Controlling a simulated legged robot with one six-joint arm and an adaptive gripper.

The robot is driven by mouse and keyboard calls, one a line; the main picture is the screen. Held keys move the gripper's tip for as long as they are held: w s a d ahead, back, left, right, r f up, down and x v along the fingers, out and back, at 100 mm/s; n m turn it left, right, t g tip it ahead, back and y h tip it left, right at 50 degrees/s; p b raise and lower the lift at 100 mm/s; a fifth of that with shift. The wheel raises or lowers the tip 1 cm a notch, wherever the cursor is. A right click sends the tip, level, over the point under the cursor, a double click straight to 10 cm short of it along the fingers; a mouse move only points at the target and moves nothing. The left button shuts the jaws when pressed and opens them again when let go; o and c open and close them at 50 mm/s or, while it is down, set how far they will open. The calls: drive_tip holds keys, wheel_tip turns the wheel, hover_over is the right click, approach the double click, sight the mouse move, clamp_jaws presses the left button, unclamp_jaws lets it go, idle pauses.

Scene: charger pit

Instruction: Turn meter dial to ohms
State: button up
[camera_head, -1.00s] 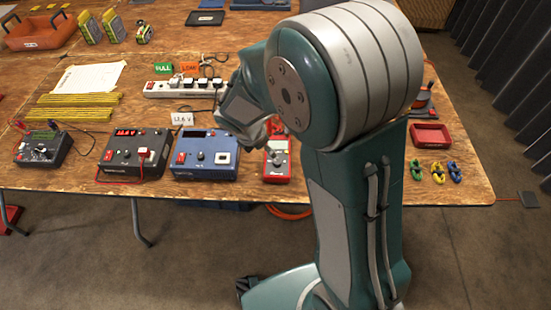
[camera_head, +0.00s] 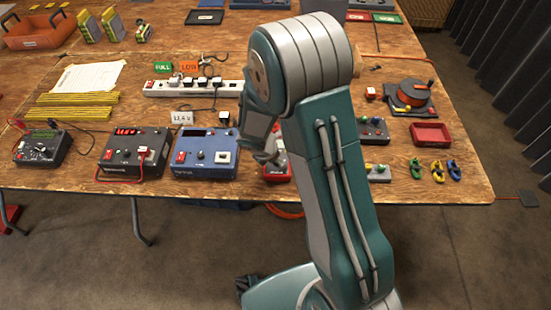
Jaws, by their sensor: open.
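A dark meter (camera_head: 42,148) with a green screen, a dial and red and black leads stands at the table's left front. A red device (camera_head: 279,173) stands near the middle of the front edge; my arm and gripper hide most of it, including its upper face. My gripper (camera_head: 269,156) is over or just beside this red device, far to the right of the dark meter. The gripper is open and mostly hidden by my arm. I cannot tell whether it touches the red device. The dial settings are too small to read.
A black power unit (camera_head: 133,153) and a blue unit (camera_head: 205,155) stand left of my gripper. A white power strip (camera_head: 190,89) lies behind them. A red tray (camera_head: 431,133), a cable reel (camera_head: 410,97) and small coloured clips (camera_head: 438,171) lie to the right.

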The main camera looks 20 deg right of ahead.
clamp_jaws()
drive_tip(key=shift+m, duration=0.3)
drive_tip(key=m+g, duration=0.2)
drive_tip(key=m, duration=0.3)
drive_tip(key=shift+w, duration=0.15)
drive_tip(key=m+g, duration=0.1)
drive_tip(key=m, duration=0.2)
drive_tip(key=m+g, duration=0.1)
drive_tip(key=m, duration=0.2)
drive_tip(key=shift+w+m, duration=0.1)
drive_tip(key=shift+m, duration=0.2)
drive_tip(key=m+g+y, duration=0.1)
drive_tip(key=m, duration=0.2)
drive_tip(key=m+g+y, duration=0.1)
drive_tip(key=m, duration=0.2)
drive_tip(key=shift+d, duration=0.2)
drive_tip(key=m+y, duration=0.1)
drive_tip(key=m, duration=0.1)
drive_tip(key=m+y, duration=0.1)
drive_tip(key=m, duration=0.2)
drive_tip(key=shift+d+f+g, duration=0.1)
drive_tip(key=shift+g, duration=0.2)
drive_tip(key=shift+m, duration=0.5)
